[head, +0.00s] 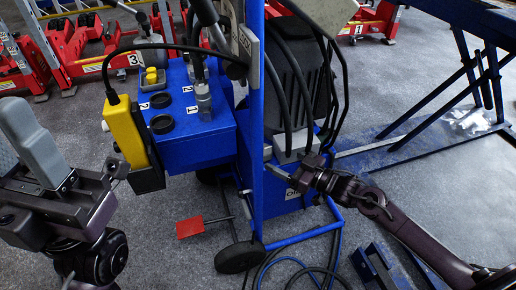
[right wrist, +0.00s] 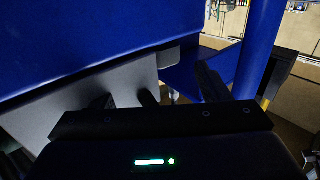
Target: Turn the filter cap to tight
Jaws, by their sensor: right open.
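The blue trolley unit (head: 205,140) stands in the middle of the head view, with a box of numbered round openings on top. A clear cylinder (head: 203,103) stands at the box's right edge, and a small yellow knob (head: 151,75) is behind the openings. I cannot tell which part is the filter cap. My right gripper (head: 300,173) is open beside the unit's lower right side, just below a light grey block (head: 291,147). The right wrist view shows blue panels and a grey block (right wrist: 75,95) close by; contact is unclear. My left gripper (head: 20,142) looks open and empty at the left.
A yellow pendant (head: 124,133) hangs on the unit's left side. Black hoses loop above the grey block. A red pedal (head: 190,227) sticks out low at the front. Red jacks (head: 82,45) stand at the back, and a blue lift frame (head: 440,140) is at right.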

